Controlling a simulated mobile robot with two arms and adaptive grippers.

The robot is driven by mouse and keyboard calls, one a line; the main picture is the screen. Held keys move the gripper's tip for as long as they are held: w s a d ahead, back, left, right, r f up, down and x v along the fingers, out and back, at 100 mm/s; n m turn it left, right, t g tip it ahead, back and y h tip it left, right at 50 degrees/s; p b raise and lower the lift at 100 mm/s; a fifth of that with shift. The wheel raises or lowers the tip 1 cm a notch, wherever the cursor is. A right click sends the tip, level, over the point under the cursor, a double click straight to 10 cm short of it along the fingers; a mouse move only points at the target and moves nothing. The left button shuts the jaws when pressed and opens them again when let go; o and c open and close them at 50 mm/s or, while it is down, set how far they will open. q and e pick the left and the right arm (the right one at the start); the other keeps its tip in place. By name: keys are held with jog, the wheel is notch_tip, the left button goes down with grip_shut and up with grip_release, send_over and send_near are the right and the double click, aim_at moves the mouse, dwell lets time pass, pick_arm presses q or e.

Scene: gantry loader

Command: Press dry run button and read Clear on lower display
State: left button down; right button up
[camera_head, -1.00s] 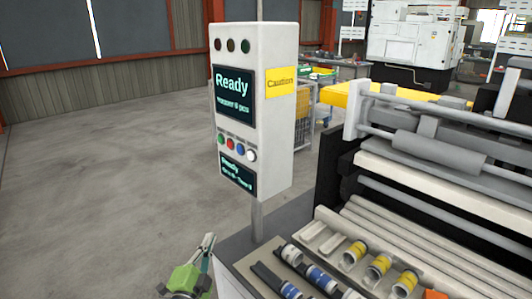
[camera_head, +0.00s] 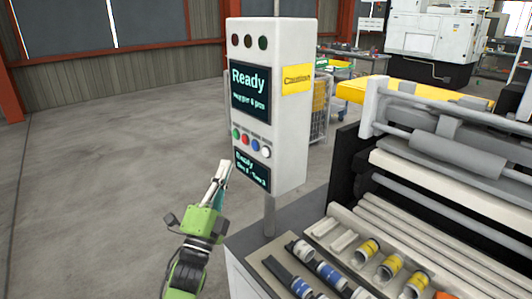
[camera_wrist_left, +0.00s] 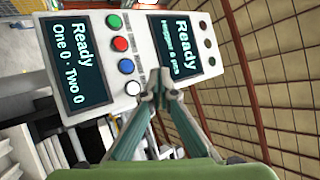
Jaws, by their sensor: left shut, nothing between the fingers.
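A white control box (camera_head: 293,105) stands on a pole. Its upper display (camera_head: 250,92) reads "Ready" with a smaller line below. Its lower display (camera_head: 252,170) also reads "Ready"; in the left wrist view the lower display (camera_wrist_left: 78,60) shows "Ready, One 0 · Two 0". Between the displays is a row of green (camera_wrist_left: 114,21), red (camera_wrist_left: 120,44), blue (camera_wrist_left: 125,67) and white (camera_wrist_left: 126,94) buttons; their labels are too small to read. My left gripper (camera_head: 225,168) is shut and empty, left of the lower display and apart from the buttons. The right gripper is not in view.
A yellow "Caution" label (camera_head: 297,79) is on the box's side. A machine with rollers (camera_head: 450,150) and a rack of labelled cylinders (camera_head: 330,274) fills the right. Open floor (camera_head: 110,190) lies to the left.

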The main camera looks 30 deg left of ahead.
aim_at(266, 152)
pick_arm(q)
jog(key=shift+w, duration=0.1)
jog(key=w+d+b, duration=0.2)
jog(key=w+d, duration=0.1)
jog(key=w, duration=0.5)
jog(key=shift+d, duration=0.15)
dwell(1.4)
jog(key=shift+w+d+b, duration=0.2)
jog(key=shift+w+b, duration=0.1)
jog(key=shift+w, duration=0.1)
jog(key=shift+w+d, duration=0.1)
jog(key=shift+w, duration=0.2)
dwell(0.6)
jog(key=shift+s, duration=0.1)
jog(key=shift+s+a, duration=0.25)
jog(key=shift+s, duration=0.4)
